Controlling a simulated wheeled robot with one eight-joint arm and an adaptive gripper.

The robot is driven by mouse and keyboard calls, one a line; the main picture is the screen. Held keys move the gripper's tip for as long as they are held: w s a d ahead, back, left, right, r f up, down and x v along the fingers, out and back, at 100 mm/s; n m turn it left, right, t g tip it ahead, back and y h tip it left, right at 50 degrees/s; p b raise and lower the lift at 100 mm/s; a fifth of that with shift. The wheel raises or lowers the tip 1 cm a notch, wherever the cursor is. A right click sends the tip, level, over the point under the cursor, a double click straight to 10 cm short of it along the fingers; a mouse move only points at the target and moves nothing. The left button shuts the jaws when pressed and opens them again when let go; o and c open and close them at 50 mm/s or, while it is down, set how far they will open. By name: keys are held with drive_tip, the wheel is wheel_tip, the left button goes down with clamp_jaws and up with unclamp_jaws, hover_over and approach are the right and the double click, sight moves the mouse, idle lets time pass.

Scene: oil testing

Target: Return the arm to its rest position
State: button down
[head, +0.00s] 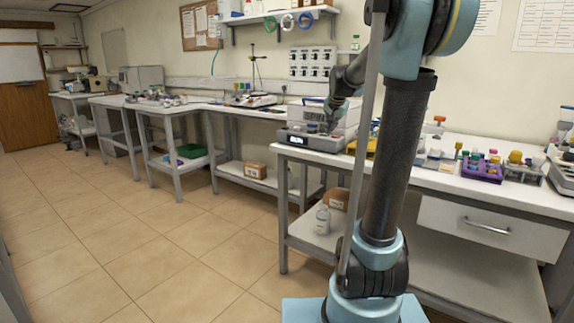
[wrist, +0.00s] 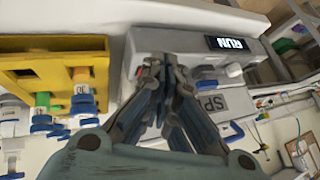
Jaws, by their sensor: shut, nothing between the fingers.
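My arm rises from its blue base in the head view and bends over the bench. My gripper (head: 333,112) is small there, held over the grey instrument with a lit display (head: 312,141). In the wrist view my gripper (wrist: 163,68) has its dark fingers together, shut and empty, in front of the instrument (wrist: 192,44), whose display reads RUN. Whether the fingertips touch the instrument I cannot tell.
The yellow rack (wrist: 55,52) with colored-capped vials stands beside the instrument, left in the wrist view. The white bench (head: 462,187) carries a purple rack (head: 483,169) and other small items. A shelf (head: 278,17) hangs on the back wall. The tiled floor is clear at left.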

drive_tip(key=s+f+n+g, duration=0.1)
drive_tip(key=s+f, duration=0.6)
drive_tip(key=s, duration=0.7)
drive_tip(key=s+f+n+g, duration=0.2)
drive_tip(key=s+f, duration=0.6)
drive_tip(key=s, duration=0.6)
drive_tip(key=s+f+n+g, duration=0.2)
drive_tip(key=s+f+n, duration=0.2)
drive_tip(key=s+f, duration=0.4)
drive_tip(key=s, duration=0.7)
drive_tip(key=shift+a+f, duration=0.25)
drive_tip(key=shift+w+f+g, duration=0.2)
drive_tip(key=shift+w+g, duration=0.1)
drive_tip(key=shift+w, duration=0.2)
idle(2.4)
